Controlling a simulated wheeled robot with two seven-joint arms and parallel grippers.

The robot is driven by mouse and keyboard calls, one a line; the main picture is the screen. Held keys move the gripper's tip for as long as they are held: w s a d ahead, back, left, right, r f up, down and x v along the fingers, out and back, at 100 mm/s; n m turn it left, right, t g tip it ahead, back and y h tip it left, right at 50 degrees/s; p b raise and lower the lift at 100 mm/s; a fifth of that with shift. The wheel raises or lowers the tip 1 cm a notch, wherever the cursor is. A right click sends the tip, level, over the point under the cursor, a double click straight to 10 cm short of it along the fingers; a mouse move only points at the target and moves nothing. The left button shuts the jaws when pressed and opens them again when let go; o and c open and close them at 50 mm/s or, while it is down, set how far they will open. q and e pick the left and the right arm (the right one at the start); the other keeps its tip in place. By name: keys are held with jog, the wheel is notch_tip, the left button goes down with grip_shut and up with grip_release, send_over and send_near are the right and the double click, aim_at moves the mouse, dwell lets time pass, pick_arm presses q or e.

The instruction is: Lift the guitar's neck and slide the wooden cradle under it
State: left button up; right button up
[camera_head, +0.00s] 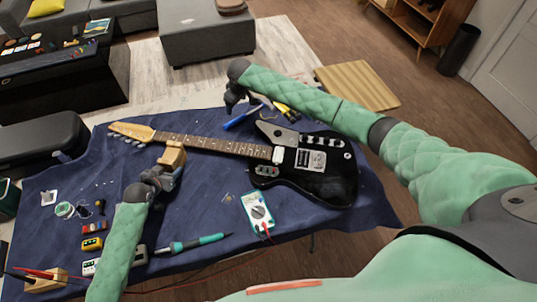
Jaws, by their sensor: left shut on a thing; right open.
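The black electric guitar (330,178) lies face up on a blue cloth. Its neck (222,146) points left to a light wooden headstock (130,131). The small wooden cradle (173,157) is at the neck near the headstock end, overlapping the neck's near edge in the picture. I cannot tell whether it is fully under the neck or touching it. My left gripper (165,174) is shut on the cradle from the near side. My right gripper (232,104) is open and empty, beyond the neck's far side, apart from the guitar.
A blue marker (242,117) and a yellow-handled tool (288,112) lie behind the neck. A multimeter (258,211) and a soldering iron (195,243) lie in front. Small parts and boxes crowd the left of the blue cloth (205,205). A black case (40,140) stands far left.

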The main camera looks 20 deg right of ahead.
jog(key=s+a+n+g+h, duration=0.1)
jog(key=s+a+n+g, duration=0.2)
jog(key=s+a, duration=0.4)
jog(key=n+g+h, duration=0.1)
jog(key=n+h, duration=0.1)
send_over(231, 146)
jog(key=a, duration=0.1)
jog(key=shift+w+a+r, duration=0.15)
jog(key=shift+w+a, duration=0.05)
jog(key=shift+w, duration=0.25)
jog(key=shift+s+d+f, duration=0.1)
jog(key=shift+s+f, duration=0.05)
jog(key=shift+f, duration=0.3)
jog(key=shift+s+d+f, duration=0.1)
jog(key=shift+d+f, duration=0.1)
jog(key=shift+f, duration=1.1)
jog(key=shift+s+d+f, duration=0.15)
jog(key=shift+d+f, duration=0.1)
jog(key=shift+f, duration=1.1)
jog(key=shift+s+d+f, duration=0.1)
jog(key=shift+d+f, duration=0.1)
jog(key=shift+f, duration=1.1)
jog(key=c, duration=1.5)
